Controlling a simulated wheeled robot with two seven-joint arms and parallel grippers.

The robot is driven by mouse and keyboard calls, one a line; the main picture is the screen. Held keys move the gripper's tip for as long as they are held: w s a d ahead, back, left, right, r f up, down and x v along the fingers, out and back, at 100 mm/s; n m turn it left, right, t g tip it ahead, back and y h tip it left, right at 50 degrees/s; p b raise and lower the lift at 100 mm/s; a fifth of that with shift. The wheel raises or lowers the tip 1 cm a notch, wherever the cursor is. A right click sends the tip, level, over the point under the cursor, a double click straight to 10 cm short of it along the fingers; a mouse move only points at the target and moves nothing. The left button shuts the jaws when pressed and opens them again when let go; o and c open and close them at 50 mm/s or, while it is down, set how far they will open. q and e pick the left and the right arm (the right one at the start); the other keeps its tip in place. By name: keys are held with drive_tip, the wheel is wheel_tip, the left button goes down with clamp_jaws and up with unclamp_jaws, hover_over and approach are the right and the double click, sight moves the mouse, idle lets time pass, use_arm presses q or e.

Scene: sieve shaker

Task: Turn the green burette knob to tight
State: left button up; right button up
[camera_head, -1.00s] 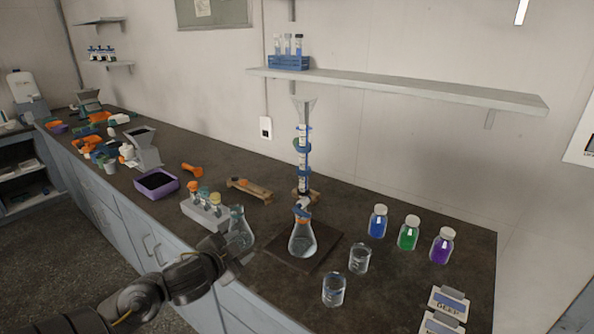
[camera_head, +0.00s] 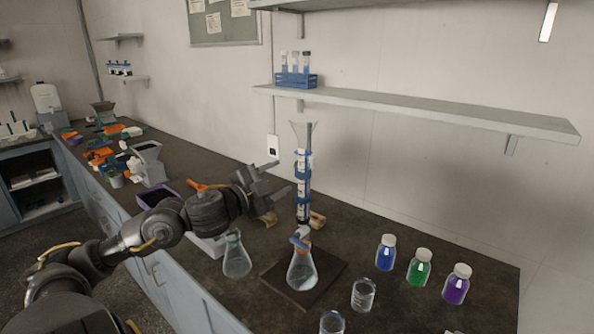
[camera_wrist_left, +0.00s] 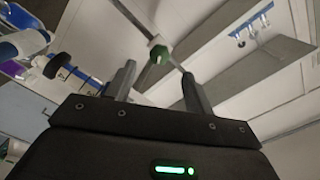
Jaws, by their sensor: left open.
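The burette (camera_head: 303,180) stands upright on the bench with blue clamps on it. I cannot make the knob out in the head view. My left gripper (camera_head: 282,177) is open, just left of the burette, with its fingers pointing toward it. It also shows at the bottom of the left wrist view (camera_wrist_left: 158,75). My right gripper is out of view.
A conical flask (camera_head: 301,270) stands under the burette on a dark square plate (camera_head: 329,276). Beakers (camera_head: 363,294) and capped bottles (camera_head: 419,268) stand to the right. A shelf (camera_head: 420,107) runs along the wall above.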

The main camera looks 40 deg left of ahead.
sight(297, 168)
use_arm(q)
drive_tip(key=w+p, duration=0.1)
drive_tip(key=w, duration=0.5)
drive_tip(key=shift+r, duration=0.15)
drive_tip(key=shift+w, duration=0.65)
drive_tip(key=c, duration=1)
drive_tip(key=shift+o, duration=0.2)
drive_tip(key=shift+m, duration=0.3)
drive_tip(key=m+b, duration=0.2)
drive_tip(key=m, duration=0.1)
drive_tip(key=shift+f, duration=0.2)
drive_tip(key=shift+m+b, duration=0.65)
drive_tip(key=shift+m, duration=0.75)
drive_tip(key=shift+r+m, duration=0.1)
drive_tip(key=shift+m, duration=0.2)
